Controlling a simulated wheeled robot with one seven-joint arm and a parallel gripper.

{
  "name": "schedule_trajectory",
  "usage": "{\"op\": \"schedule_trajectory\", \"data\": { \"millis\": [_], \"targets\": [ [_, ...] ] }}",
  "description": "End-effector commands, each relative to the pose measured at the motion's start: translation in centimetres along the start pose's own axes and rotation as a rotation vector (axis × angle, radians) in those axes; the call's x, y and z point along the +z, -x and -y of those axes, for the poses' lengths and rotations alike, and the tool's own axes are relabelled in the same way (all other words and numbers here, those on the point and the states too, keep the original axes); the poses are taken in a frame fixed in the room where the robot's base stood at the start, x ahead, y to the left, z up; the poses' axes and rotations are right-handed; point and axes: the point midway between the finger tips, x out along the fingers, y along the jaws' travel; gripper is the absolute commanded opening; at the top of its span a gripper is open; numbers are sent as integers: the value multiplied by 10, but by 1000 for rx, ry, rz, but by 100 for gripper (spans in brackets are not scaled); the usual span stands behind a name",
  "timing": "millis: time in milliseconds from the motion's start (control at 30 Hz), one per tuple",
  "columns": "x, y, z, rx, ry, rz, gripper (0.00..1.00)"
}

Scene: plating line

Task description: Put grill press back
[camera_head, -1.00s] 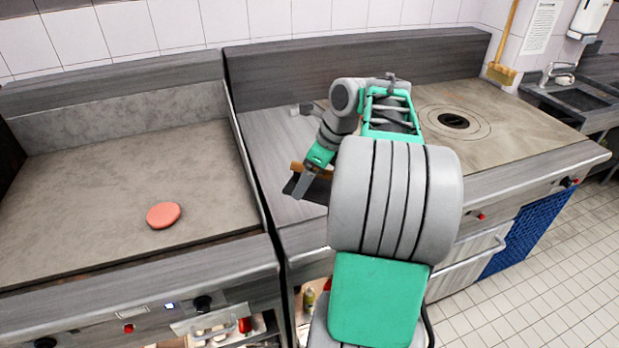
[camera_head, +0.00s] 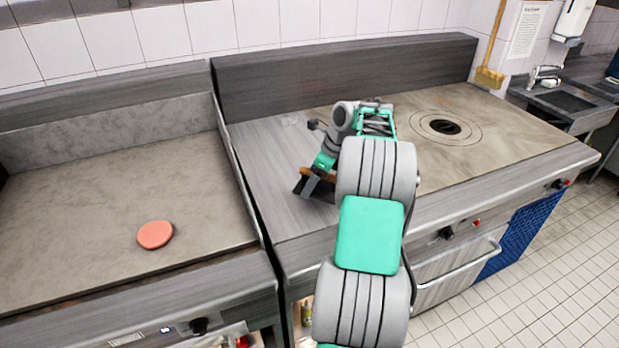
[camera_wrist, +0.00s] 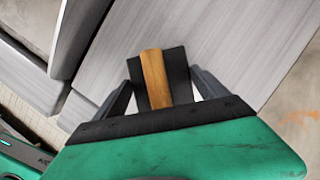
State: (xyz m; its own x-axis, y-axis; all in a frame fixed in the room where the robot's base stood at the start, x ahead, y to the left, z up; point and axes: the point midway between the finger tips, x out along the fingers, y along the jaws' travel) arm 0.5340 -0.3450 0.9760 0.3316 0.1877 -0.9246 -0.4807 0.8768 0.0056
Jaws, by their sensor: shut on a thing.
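The grill press is a dark flat plate with a wooden handle. In the wrist view the grill press (camera_wrist: 154,78) lies between the two fingers of my gripper (camera_wrist: 160,85), which is shut on it. In the head view my gripper (camera_head: 315,180) is over the left part of the grey steel counter, with the press (camera_head: 301,187) at its fingertips. Its plate is close to the counter top; I cannot tell whether it touches. My arm hides part of the press and the counter behind it.
A pink patty (camera_head: 155,234) lies on the griddle (camera_head: 70,220) at left, beyond a raised side wall. A round burner plate (camera_head: 445,127) is on the stove top at right. The steel counter (camera_head: 262,170) left of my gripper is clear.

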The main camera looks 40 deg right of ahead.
Motion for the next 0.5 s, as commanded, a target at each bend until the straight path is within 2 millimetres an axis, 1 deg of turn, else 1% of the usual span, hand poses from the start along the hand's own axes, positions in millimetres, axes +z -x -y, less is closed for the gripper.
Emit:
{"op": "schedule_trajectory", "data": {
  "millis": [33, 133, 233, 333, 500],
  "targets": [
    [1, 1, 4, -6, 3, 2, 11],
    [-2, -6, 10, -6, 1, 1, 11],
    [-9, -22, 10, -5, 1, 2, 11],
    [-13, -33, 10, -6, 1, 2, 11],
    [-14, -33, 10, -8, 2, 2, 11]
  ]
}}
